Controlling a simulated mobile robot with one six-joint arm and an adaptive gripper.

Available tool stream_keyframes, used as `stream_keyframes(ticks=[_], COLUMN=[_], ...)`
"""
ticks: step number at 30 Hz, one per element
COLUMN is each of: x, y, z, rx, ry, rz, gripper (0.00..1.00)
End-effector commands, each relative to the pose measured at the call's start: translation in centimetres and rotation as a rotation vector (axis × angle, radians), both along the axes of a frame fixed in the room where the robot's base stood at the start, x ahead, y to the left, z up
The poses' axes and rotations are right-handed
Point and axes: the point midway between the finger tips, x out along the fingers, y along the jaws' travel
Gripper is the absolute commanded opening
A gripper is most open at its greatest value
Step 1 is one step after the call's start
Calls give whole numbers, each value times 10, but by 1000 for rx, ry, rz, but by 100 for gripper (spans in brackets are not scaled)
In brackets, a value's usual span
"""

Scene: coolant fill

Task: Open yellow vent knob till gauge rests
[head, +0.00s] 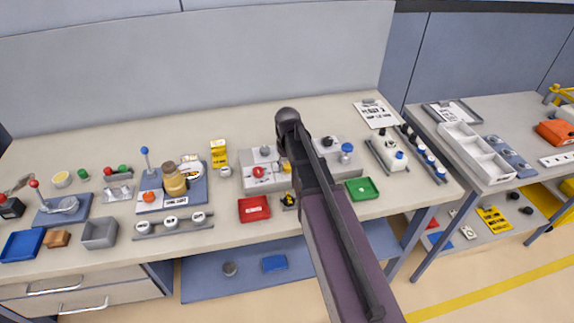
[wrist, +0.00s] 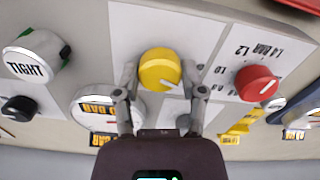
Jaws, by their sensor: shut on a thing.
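In the wrist view the yellow knob (wrist: 159,69) sits on a pale panel, with a white pointer mark toward its lower right side. My gripper (wrist: 160,78) has one finger on each side of it and is shut on it. A round white gauge (wrist: 82,101) with a yellow BAR label lies to the left, partly hidden by my left finger; its needle cannot be read. In the head view my arm covers much of the grey fixture (head: 247,187), and only a little yellow shows beside it.
A red knob (wrist: 257,84) with a BAR scale is close to the right finger. A white cap marked TIGHT (wrist: 38,57) and a black knob (wrist: 20,108) are at left. A red tray (head: 254,209) and green tray (head: 362,189) lie in front of the fixture.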

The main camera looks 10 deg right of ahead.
Motion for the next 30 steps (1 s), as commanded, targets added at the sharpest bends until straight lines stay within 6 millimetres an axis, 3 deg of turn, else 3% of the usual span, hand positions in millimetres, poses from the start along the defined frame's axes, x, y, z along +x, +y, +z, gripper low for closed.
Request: stream_keyframes(ticks=[12,29,30], x=[-2,-2,-2], y=[0,0,0], z=[-1,-1,-1], rx=[0,0,0], ry=[3,4,4], rz=[266,315,314], gripper=[6,6,56])
